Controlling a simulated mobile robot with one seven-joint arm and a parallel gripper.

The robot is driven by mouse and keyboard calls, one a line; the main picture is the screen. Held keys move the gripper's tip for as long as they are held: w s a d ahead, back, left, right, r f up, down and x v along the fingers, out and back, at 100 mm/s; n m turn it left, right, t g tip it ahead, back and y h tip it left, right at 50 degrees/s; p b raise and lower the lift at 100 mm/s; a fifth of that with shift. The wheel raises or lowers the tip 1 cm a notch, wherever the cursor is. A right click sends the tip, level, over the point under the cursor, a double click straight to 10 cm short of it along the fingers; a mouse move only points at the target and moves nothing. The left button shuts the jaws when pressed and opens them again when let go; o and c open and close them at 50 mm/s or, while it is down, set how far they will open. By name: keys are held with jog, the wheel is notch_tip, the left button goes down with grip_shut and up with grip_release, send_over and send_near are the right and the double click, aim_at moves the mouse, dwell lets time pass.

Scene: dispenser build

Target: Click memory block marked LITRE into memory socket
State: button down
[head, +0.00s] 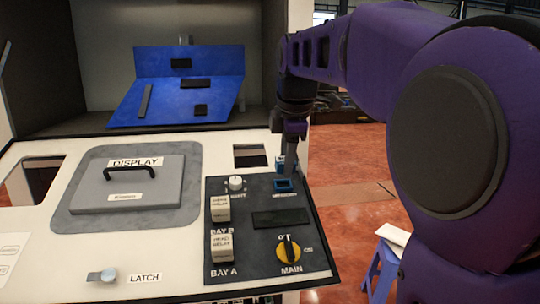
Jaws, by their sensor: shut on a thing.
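The memory socket (283,185) is a small blue-rimmed square on the black control panel, with a MEMORY label just in front of it. My gripper (287,162) points down just above and behind the socket, near the panel's far right edge. It is shut on a small block (280,160) with a pale blue tint, which I take as the memory block. The block is mostly hidden by the fingers, and no LITRE mark can be read. I cannot tell whether the block touches the socket.
The black panel (260,262) also carries a white knob (236,184), two BAY relay blocks (221,208) and a yellow MAIN switch (289,250). A handled DISPLAY cover (128,188) lies to the left. A blue tilted rack (160,105) stands behind. A dark rectangular opening (250,156) is near the gripper.

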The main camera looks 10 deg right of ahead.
jog(key=shift+b+x, duration=0.85)
jog(key=shift+x, duration=0.6)
jog(key=shift+w+f, duration=0.1)
jog(key=shift+f, duration=0.25)
jog(key=shift+w+f, duration=0.1)
jog(key=shift+f, duration=0.25)
dwell(1.4)
dwell(0.4)
grip_release()
dwell(0.3)
jog(key=shift+r, duration=0.1)
jog(key=shift+p+v, duration=1.05)
jog(key=shift+v, duration=1.85)
